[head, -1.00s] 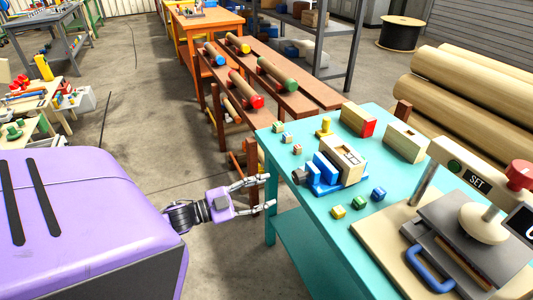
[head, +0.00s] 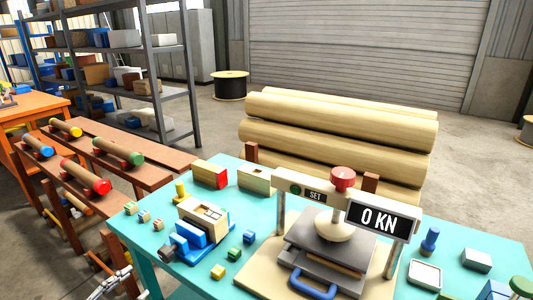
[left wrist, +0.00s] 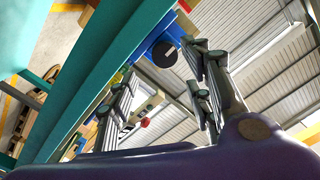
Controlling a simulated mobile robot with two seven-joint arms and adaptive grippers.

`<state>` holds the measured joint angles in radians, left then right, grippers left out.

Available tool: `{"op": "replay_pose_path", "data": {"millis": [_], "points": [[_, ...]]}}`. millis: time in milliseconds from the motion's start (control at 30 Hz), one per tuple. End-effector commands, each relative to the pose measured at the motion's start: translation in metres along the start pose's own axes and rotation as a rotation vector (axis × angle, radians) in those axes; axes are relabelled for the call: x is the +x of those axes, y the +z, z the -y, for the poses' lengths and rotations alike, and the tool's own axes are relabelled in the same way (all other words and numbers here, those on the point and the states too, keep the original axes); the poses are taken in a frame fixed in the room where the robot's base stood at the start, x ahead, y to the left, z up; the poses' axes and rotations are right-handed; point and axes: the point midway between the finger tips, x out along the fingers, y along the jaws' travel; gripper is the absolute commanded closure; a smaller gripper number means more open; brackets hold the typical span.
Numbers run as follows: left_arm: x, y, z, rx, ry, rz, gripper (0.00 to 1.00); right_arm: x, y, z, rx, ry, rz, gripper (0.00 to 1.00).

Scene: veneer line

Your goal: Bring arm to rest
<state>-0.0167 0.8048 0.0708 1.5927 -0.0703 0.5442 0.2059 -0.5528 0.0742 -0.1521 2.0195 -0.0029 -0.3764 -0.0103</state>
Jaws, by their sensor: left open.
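My left gripper (head: 112,285) shows at the bottom left of the head view, partly cut off by the frame edge. It is beside the left edge of the teal table (head: 262,212), apart from the small blocks on top. In the left wrist view, its two grey fingers (left wrist: 160,64) stand spread with nothing held between them. The table's teal edge (left wrist: 95,80) runs close by on the left there. My right gripper is in neither view.
The table holds a blue-based block device (head: 190,236), several small colored blocks, and a press (head: 325,240) with a display reading 0 KN. A brown bench with rollers (head: 165,163) stands to the left. Large logs (head: 340,120) lie behind the table.

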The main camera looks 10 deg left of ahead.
Motion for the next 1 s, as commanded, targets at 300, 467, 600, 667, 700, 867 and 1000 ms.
{"op": "replay_pose_path", "data": {"millis": [300, 467, 600, 667, 700, 867, 1000], "points": [[-0.037, 0.050, -0.087, -0.124, -0.051, 0.405, 0.54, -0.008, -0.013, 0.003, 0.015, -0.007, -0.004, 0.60], [-0.093, 0.040, -0.182, -0.306, -0.041, 0.637, 0.54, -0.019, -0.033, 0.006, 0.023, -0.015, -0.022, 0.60], [-0.135, 0.000, -0.259, -0.485, -0.031, 0.786, 0.54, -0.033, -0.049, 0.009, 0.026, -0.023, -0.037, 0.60], [-0.146, -0.021, -0.282, -0.556, -0.033, 0.821, 0.54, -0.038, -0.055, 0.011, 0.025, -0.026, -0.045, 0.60], [-0.152, -0.033, -0.295, -0.600, -0.040, 0.835, 0.54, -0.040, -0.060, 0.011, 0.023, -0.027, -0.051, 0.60], [-0.167, -0.062, -0.320, -0.701, -0.072, 0.853, 0.54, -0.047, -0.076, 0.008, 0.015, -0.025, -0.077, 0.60], [-0.177, -0.061, -0.324, -0.708, -0.074, 0.869, 0.54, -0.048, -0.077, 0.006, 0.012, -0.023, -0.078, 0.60]]}}
